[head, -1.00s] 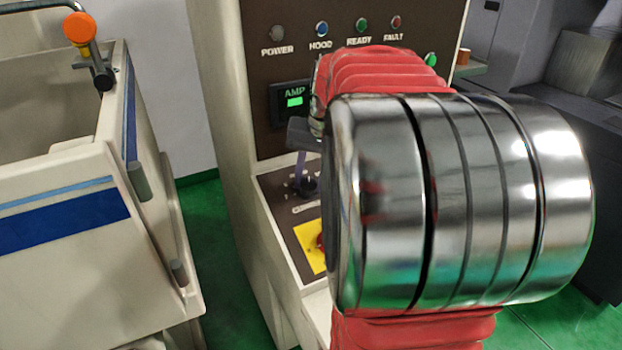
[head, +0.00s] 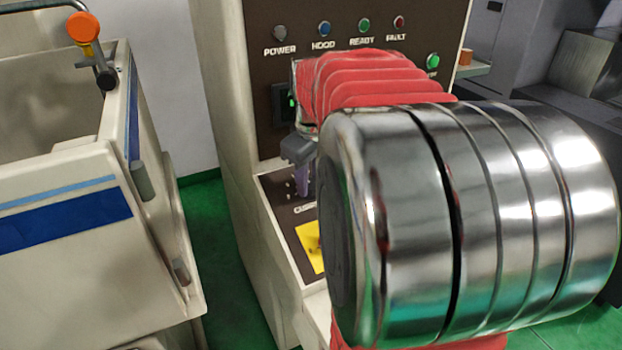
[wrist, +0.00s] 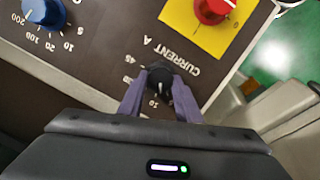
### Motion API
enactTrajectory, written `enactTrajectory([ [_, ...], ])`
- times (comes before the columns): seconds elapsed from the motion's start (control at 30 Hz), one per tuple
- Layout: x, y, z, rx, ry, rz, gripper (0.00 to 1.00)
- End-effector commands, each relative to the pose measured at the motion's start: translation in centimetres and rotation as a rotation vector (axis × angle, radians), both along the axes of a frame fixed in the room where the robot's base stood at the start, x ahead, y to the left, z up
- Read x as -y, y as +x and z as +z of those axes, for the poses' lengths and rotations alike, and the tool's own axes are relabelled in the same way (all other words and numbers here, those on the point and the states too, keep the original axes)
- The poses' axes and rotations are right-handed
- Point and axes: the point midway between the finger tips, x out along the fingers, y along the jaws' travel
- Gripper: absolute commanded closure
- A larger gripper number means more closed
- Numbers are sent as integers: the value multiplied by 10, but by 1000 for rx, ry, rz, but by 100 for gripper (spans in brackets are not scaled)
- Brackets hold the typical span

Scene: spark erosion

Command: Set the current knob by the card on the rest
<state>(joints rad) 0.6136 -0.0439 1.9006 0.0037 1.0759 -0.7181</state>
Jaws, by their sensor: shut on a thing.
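The black current knob (wrist: 159,80) sits on the dark panel in the wrist view, with "CURRENT A" printed beside it and a scale around it. My gripper (wrist: 158,92) is shut on this knob, its two purple fingers on either side. A white mark shows on the knob, pointing roughly toward the bottom of the wrist view, near the printed 10. In the head view my gripper (head: 303,178) reaches down to the control panel, and my arm hides the knob. The card and the rest are not visible in any frame.
A red knob on a yellow plate (wrist: 180,20) lies close to the current knob. A blue knob (wrist: 44,13) with its own scale is at the upper left. In the head view, indicator lamps (head: 324,28) line the upright panel, and a cream tank (head: 70,190) stands left.

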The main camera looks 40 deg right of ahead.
Motion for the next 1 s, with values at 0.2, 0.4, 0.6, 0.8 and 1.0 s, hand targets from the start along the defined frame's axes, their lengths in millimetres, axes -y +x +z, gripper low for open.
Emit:
enactTrajectory([
  [0.2, -2, -2, -3, -24, -56, 174, 92],
  [0.4, -3, -2, -3, -36, -97, 288, 92],
  [0.6, -3, -2, -4, -42, -116, 348, 92],
  [0.8, -3, -3, -4, -45, -121, 365, 92],
  [1.0, -3, -3, -4, -45, -121, 364, 92],
])
